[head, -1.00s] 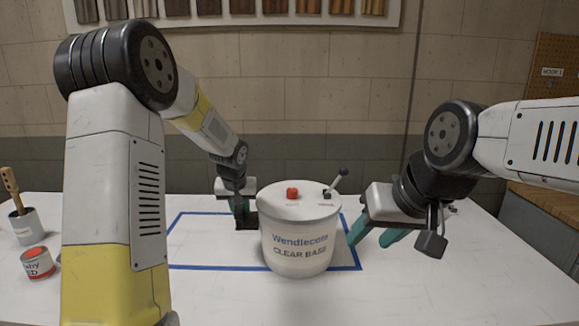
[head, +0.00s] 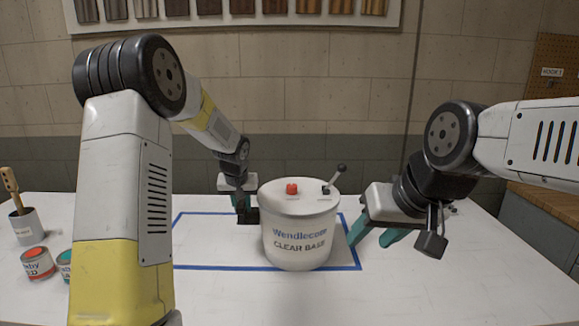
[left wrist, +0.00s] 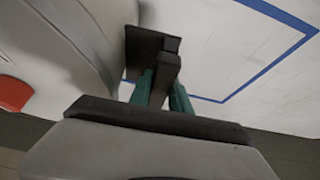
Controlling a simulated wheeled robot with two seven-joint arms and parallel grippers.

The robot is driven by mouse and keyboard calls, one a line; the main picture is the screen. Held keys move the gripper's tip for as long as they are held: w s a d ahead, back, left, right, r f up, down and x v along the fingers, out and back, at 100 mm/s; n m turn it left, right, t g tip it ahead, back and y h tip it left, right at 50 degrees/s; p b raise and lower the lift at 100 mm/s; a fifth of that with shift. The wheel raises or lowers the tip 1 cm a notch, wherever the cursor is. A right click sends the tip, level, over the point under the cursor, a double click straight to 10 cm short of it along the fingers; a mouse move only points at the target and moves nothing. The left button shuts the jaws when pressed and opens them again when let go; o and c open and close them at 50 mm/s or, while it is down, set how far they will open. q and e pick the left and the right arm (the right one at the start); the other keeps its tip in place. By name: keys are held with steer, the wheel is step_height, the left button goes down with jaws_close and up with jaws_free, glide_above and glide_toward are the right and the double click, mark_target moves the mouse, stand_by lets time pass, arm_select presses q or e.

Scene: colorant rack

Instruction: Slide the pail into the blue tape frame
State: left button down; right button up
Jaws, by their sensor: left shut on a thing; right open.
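The white pail (head: 299,235) stands upright on the white table, with a red cap and a small lever on its lid. It is mostly inside the blue tape frame (head: 210,268); its lower front edge overlaps the front tape line. My left gripper (head: 243,208) is at the pail's far left side, shut on a black block (head: 250,217). In the left wrist view, the block (left wrist: 150,50) is between the teal fingers, close beside the pail wall (left wrist: 65,60); I cannot tell if they touch. My right gripper (head: 374,236) is open and empty, just right of the pail.
A red-labelled can (head: 38,263), a partly hidden teal-lidded can (head: 65,264) and a grey cup with a brush (head: 26,227) stand at the left. My left arm hides part of the frame. The table's front right is clear.

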arm_select(q)
steer(key=w, duration=0.6)
steer(key=shift+w, duration=0.25)
stand_by(0.5)
steer(key=c, duration=1.1)
jaws_free()
steer(key=v, duration=0.9)
steer(key=shift+s+a+r, duration=0.1)
steer(key=shift+s+r, duration=0.1)
steer(key=shift+s, duration=0.3)
steer(key=s+r, duration=0.4)
steer(key=s, duration=0.3)
steer(key=s+r, duration=0.4)
steer(key=s, duration=0.4)
steer(key=s+f, duration=0.1)
steer(key=s, duration=0.6)
steer(key=s+h, duration=0.1)
steer(key=s, duration=0.7)
steer(key=s+f+m+t+h, duration=0.1)
steer(key=s, duration=0.7)
steer(key=shift+d+f, duration=0.35)
steer(key=shift+d, duration=0.05)
